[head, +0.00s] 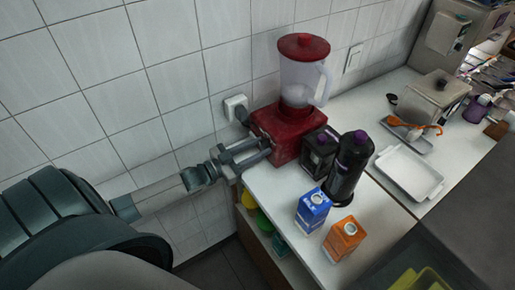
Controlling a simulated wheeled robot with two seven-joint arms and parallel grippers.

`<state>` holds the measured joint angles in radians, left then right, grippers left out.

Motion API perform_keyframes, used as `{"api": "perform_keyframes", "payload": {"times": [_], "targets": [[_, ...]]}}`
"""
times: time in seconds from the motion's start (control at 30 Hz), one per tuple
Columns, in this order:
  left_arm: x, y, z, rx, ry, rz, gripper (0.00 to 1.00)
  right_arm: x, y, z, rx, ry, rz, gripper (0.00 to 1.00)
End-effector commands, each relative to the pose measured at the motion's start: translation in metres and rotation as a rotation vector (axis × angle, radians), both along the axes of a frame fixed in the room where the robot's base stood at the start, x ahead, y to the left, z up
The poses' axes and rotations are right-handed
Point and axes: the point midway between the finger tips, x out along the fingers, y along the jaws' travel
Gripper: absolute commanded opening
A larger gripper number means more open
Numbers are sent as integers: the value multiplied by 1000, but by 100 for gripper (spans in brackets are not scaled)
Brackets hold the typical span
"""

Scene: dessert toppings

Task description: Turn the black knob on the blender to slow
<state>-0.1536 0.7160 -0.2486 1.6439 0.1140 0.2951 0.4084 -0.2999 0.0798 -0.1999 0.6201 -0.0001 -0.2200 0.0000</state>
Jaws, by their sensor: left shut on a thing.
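The blender stands at the back left of the white counter in the head view, with a red base (285,132), a clear jug (303,78) and a red lid. My left gripper (262,149) reaches in from the left to the left-facing side of the base. Its fingertips are against that side and closed on the black knob. The knob itself is hidden by the fingers, so I cannot see its setting. My right gripper is not in view.
A black box (320,152) and a dark bottle (350,168) stand just right of the blender. A blue carton (313,210) and an orange carton (343,240) stand nearer the front. A white tray (409,172) lies to the right. A wall socket (236,107) is behind the gripper.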

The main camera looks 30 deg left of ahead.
Motion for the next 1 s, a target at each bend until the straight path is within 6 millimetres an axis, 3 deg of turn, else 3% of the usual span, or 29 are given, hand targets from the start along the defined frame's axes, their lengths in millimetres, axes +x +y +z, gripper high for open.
{"api": "perform_keyframes", "payload": {"times": [1.0], "targets": [[0,-1,0,581,-243,-1,10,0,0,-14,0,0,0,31]]}}
